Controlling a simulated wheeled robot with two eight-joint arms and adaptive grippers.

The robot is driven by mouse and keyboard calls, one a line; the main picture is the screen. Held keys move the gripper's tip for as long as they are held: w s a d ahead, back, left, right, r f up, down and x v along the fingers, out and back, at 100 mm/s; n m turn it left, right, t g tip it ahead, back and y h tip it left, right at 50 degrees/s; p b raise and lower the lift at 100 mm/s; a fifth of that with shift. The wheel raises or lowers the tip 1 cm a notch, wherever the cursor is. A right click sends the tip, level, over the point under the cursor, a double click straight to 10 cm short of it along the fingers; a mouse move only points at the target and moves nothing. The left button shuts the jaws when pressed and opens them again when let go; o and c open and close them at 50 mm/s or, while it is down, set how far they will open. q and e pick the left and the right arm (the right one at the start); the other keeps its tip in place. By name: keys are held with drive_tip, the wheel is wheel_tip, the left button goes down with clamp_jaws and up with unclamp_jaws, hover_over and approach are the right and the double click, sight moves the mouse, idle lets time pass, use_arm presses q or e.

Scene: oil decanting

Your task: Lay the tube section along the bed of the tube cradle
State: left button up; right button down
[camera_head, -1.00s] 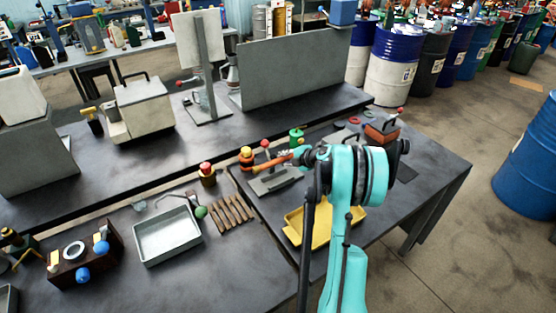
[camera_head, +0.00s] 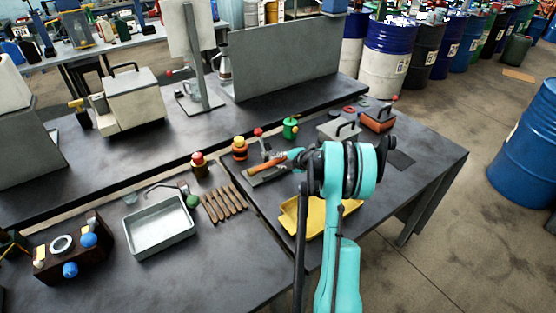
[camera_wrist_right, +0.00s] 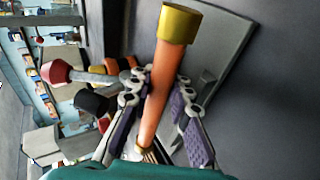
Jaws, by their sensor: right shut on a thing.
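The tube section (camera_head: 266,167) is orange with a brass-coloured collar at its end. My right gripper (camera_head: 294,158) is shut around it, and in the right wrist view the tube (camera_wrist_right: 163,62) runs lengthwise between the two fingers (camera_wrist_right: 157,88). The tube cradle is a flat grey plate (camera_head: 258,180) under the tube in the head view. The wrist view shows its grey plate (camera_wrist_right: 222,35) and a small raised support (camera_wrist_right: 205,84) beside the tube. The tube appears above the plate; whether they touch cannot be told. My left gripper is out of view.
A red-knobbed lever (camera_head: 259,133) stands close to the tube, next to an orange-black container (camera_head: 239,149). A green can (camera_head: 290,128) is behind. A yellow tray (camera_head: 290,218) lies in front, under my arm. Wooden-handled tools (camera_head: 224,203) and a grey tray (camera_head: 158,232) are to the left.

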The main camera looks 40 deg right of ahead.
drive_tip(key=shift+s+a+f, duration=0.1)
drive_tip(key=shift+a+f, duration=0.05)
drive_tip(key=shift+f, duration=0.1)
drive_tip(key=c, duration=1.3)
unclamp_jaws()
drive_tip(key=shift+f, duration=0.1)
